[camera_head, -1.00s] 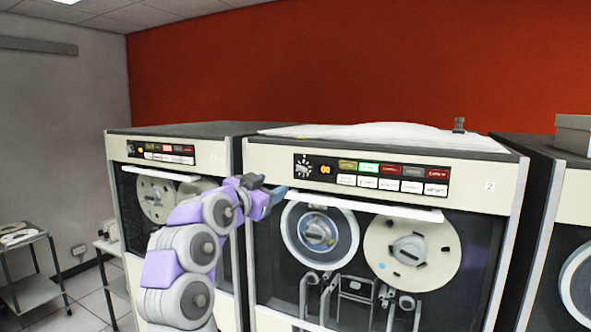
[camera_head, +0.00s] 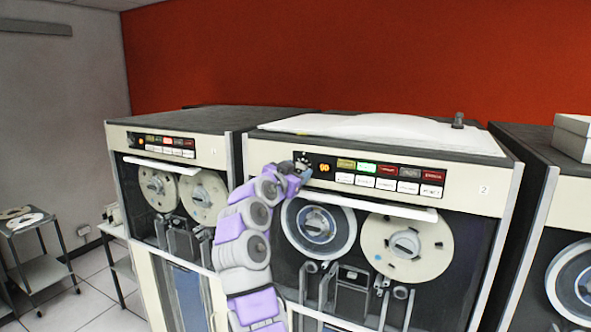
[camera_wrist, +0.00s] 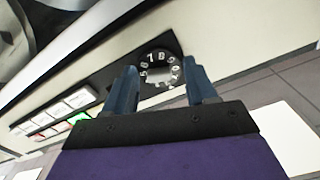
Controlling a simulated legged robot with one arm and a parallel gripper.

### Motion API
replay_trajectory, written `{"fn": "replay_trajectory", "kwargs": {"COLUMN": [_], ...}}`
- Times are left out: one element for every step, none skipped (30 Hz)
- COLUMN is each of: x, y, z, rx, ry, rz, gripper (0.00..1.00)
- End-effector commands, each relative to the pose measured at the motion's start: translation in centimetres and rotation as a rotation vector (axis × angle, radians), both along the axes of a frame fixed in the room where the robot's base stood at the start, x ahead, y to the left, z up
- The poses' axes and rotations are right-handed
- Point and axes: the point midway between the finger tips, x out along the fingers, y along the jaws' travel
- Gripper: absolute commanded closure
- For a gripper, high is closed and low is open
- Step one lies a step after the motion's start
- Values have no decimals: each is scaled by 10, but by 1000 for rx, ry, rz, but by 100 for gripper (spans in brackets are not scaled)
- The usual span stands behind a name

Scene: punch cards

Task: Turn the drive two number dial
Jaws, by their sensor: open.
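The drive two number dial (camera_head: 302,159) is at the left end of the black control panel on the tape drive marked 2. In the wrist view the dial (camera_wrist: 160,72) shows as a black disc with white numerals around a pale centre. My gripper (camera_head: 304,174) is up at the panel, just in front of the dial, partly covering it. In the wrist view my gripper (camera_wrist: 162,85) is open, its two blue fingers on either side of the dial. I cannot tell whether they touch it.
Coloured and white buttons (camera_head: 392,179) sit right of the dial, beside an orange display (camera_head: 324,168). A pale ledge (camera_head: 365,205) juts out below the panel. Drive one (camera_head: 170,125) stands left, another drive (camera_head: 570,190) right. A cart (camera_head: 40,262) stands far left.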

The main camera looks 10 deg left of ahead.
Motion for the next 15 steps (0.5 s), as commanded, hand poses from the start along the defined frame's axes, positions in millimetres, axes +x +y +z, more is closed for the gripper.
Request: {"fn": "replay_trajectory", "kwargs": {"x": [2,2,3,3,3,3,3,3,3,3,3,3,3,3,3], "y": [-1,-1,-2,-2,-2,-2,-2,-2,-2,-2,-2,-2,-2,-2,-2], "z": [0,0,0,0,0,0,0,0,0,0,0,0,0,0,0], "rx": [0,1,1,2,2,2,2,2,2,2,2,2,1,2,1], "ry": [0,1,1,1,1,1,1,1,1,1,1,1,1,1,1], "rz": [-1,-1,-1,-1,-1,-1,-1,-1,-1,-1,-1,-1,-1,-1,-1], "gripper": [44,44,44,44,44,44,44,44,44,44,44,47,50,53,57]}}
